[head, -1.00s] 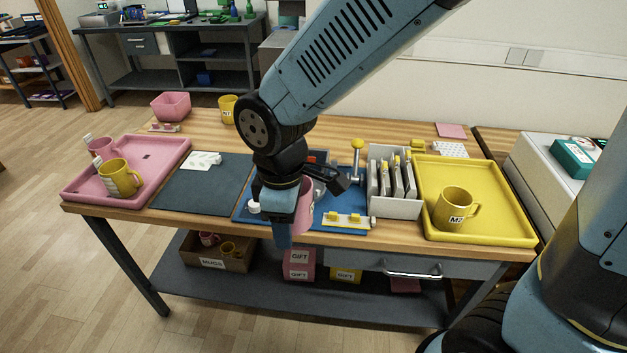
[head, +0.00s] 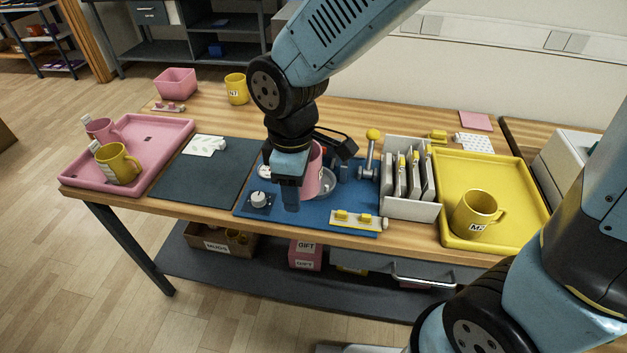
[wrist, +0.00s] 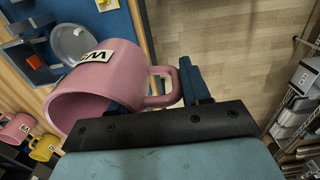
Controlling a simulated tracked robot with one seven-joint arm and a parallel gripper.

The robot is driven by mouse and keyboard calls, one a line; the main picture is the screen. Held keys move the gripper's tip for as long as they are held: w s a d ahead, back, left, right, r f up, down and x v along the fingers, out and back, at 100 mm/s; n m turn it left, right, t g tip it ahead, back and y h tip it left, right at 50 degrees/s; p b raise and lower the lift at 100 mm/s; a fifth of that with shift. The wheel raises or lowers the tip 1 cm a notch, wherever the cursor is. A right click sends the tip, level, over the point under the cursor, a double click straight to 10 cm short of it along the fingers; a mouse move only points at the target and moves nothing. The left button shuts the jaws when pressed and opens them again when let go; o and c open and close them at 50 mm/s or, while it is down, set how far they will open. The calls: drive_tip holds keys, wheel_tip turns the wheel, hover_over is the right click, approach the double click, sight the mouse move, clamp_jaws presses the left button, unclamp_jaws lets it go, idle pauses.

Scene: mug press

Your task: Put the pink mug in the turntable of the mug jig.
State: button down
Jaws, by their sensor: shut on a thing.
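My gripper (head: 292,200) is over the front left part of the blue jig base (head: 290,214), pointing down. It is shut on the handle of the pink mug (head: 313,177). In the wrist view, the mug (wrist: 118,72) has its open mouth toward the camera and a white label on its side, and its handle is at the fingers (wrist: 160,92). The round grey turntable (head: 328,184) shows just right of the mug in the head view, partly hidden by it. In the wrist view, the turntable (wrist: 74,42) lies beyond the mug. I cannot tell whether they touch.
On the jig are a white knob (head: 258,199), a yellow-topped lever (head: 373,135) and a front strip with yellow blocks (head: 356,220). A divided rack (head: 412,209) stands right. A yellow tray (head: 530,222) and a pink tray (head: 75,180) hold mugs. The dark mat (head: 190,184) has clear room.

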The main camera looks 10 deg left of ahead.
drive_tip(key=w+f, duration=0.1)
drive_tip(key=w, duration=0.1)
drive_tip(key=w+f, duration=0.1)
drive_tip(key=w, duration=0.2)
drive_tip(key=w+d+f, duration=0.1)
drive_tip(key=w, duration=0.2)
drive_tip(key=shift+w+f, duration=0.25)
drive_tip(key=shift+f, duration=0.1)
drive_tip(key=shift+w+d+f, duration=0.1)
drive_tip(key=shift+w+f, duration=1.15)
drive_tip(key=shift+f, duration=0.2)
drive_tip(key=shift+w+f, duration=1.2)
drive_tip(key=shift+f, duration=1.8)
drive_tip(key=c, duration=0.5)
unclamp_jaws()
drive_tip(key=shift+f, duration=0.1)
wheel_tip(320, 180, up, 12)
